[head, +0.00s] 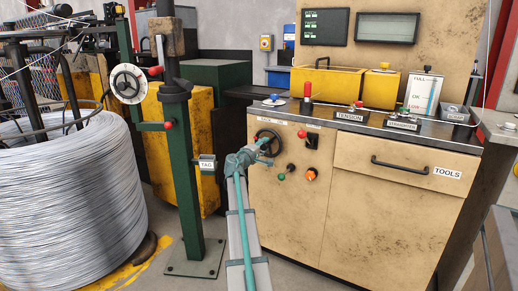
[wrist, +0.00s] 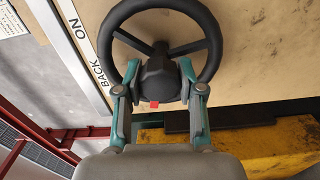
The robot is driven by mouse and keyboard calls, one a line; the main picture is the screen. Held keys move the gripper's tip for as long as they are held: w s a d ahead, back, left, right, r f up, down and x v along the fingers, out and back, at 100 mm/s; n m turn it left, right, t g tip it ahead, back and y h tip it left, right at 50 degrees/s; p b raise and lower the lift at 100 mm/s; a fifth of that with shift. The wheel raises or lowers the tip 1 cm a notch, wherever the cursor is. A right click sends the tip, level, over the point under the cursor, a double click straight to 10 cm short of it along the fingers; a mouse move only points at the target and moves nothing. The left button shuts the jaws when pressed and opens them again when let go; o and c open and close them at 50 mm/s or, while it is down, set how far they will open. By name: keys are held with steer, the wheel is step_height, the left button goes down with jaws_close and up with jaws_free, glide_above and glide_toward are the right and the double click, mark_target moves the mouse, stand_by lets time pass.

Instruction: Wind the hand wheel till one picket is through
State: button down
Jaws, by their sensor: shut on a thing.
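The black hand wheel (wrist: 160,80) fills the upper middle of the wrist view, with spokes, a thick hub and a small red mark on the hub's lower side. In the head view the hand wheel (head: 269,134) sits on the front of the tan cabinet, partly hidden by my gripper (head: 263,144). In the wrist view my gripper (wrist: 160,69) has one teal finger on each side of the hub, inside the rim, shut on the wheel. A strip beside the wheel reads BACK and ON. The picket is not clearly visible.
The tan cabinet (head: 345,205) has red, green and orange controls right of the wheel and a TOOLS drawer. A green post (head: 189,190) with a TAG box stands close left of my arm. A large wire coil (head: 70,195) is far left. Grey floor lies between.

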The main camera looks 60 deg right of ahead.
steer(key=c, duration=0.7)
jaws_free()
steer(key=a, duration=1.2)
steer(key=shift+s, duration=0.45)
